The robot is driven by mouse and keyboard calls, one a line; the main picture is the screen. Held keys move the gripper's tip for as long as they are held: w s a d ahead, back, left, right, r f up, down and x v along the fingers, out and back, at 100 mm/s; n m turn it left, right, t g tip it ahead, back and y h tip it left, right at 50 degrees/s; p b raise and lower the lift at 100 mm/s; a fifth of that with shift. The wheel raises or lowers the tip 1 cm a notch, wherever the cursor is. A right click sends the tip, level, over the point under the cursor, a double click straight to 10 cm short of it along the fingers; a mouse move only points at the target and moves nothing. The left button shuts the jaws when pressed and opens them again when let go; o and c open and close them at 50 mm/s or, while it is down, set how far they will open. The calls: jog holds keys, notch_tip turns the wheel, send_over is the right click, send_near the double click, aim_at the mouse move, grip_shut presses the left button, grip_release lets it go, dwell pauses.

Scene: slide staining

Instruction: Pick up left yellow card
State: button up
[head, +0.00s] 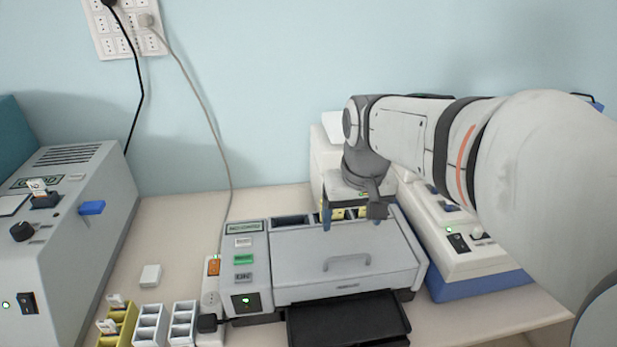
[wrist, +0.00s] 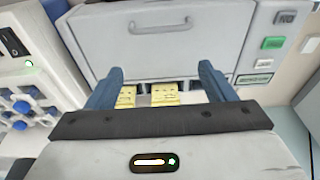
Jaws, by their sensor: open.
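Two yellow cards stand side by side in the slot along the back of the grey machine (head: 290,268). In the head view the left yellow card (head: 338,213) and the right yellow card (head: 362,212) show under my wrist. The wrist view faces the other way, and there the cards appear as one yellow card (wrist: 165,95) near the middle and another (wrist: 126,97) closer to the left finger. My gripper (wrist: 160,70) is open, its blue fingers spread on either side of both cards. It also shows in the head view (head: 351,222). Its fingers hold nothing. Contact with the cards cannot be told.
The machine has a front lid with a handle (head: 346,262) and a black tray (head: 348,322) in front. A white device with a blue base (head: 485,284) stands close on the right. Small racks (head: 150,325) and a grey device (head: 85,225) are on the left.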

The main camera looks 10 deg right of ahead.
jog(key=shift+o, duration=0.2)
jog(key=w, duration=0.4)
jog(key=w+f+g+b, duration=0.1)
jog(key=w, duration=0.4)
jog(key=w+f+g, duration=0.1)
jog(key=w, duration=0.4)
jog(key=shift+w+a+f, duration=0.1)
jog(key=shift+a+f, duration=0.15)
jog(key=shift+w+f, duration=0.15)
jog(key=shift+w, duration=0.05)
jog(key=f, duration=0.4)
jog(key=f+p, duration=0.1)
jog(key=f, duration=0.2)
jog(key=shift+d+f, duration=0.2)
jog(key=shift+f, duration=0.15)
jog(key=shift+c, duration=0.2)
